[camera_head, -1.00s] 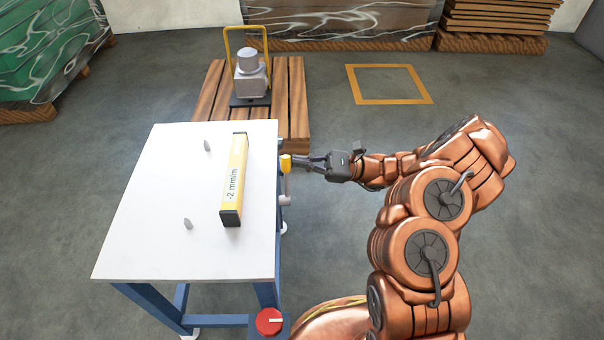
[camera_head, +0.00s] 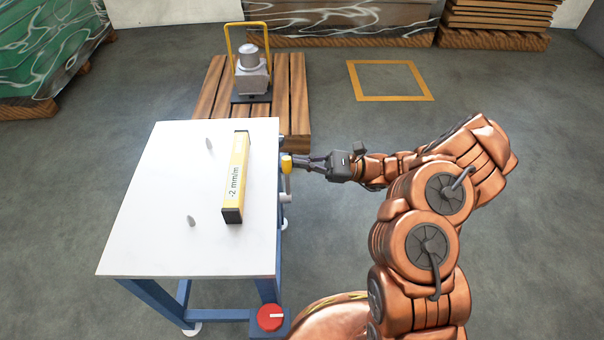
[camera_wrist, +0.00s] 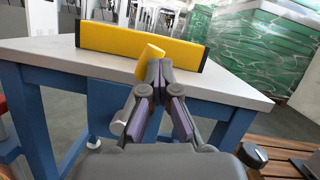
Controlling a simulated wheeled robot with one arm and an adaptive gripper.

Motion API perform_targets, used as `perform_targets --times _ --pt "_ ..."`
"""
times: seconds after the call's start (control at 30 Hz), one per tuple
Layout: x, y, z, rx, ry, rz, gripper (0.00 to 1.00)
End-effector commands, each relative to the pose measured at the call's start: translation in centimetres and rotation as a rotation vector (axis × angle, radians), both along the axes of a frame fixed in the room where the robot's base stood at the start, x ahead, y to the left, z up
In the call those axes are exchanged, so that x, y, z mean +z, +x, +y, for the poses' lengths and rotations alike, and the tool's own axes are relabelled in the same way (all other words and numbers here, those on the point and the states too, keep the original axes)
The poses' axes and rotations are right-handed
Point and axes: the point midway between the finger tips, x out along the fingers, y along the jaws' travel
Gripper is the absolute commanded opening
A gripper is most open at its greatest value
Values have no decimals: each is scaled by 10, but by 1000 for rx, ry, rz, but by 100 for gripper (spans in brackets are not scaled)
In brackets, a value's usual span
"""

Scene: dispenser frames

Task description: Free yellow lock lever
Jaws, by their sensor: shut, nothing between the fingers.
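The yellow lock lever (camera_head: 287,164) stands at the right side of a white-topped table (camera_head: 160,235), its grey shaft running to a light grey pivot by the table edge. My gripper (camera_head: 306,163) is shut and empty, coming from the right with its fingertips close beside the yellow handle. In the wrist view the yellow handle (camera_wrist: 149,60) is tilted and lies just left of my shut fingertips (camera_wrist: 160,70), partly overlapped by them. I cannot tell whether they touch. The lever's shaft is mostly hidden there.
A yellow spirit level (camera_head: 236,178) reading "-2 mm/m" lies on the table, with two small grey pegs near it. A red knob (camera_head: 270,318) is at the table's near corner. A pallet (camera_head: 292,95) bears a grey device (camera_head: 251,75). Floor to the right is clear.

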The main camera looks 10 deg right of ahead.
Motion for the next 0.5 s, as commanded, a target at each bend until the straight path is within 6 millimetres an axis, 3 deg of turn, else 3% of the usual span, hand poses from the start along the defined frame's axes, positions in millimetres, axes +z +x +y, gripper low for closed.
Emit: perform_targets --times 0.17,0.5 --pt "1 3 1 6 4 0 0" --pt "-15 23 -30 -4 0 1 0"
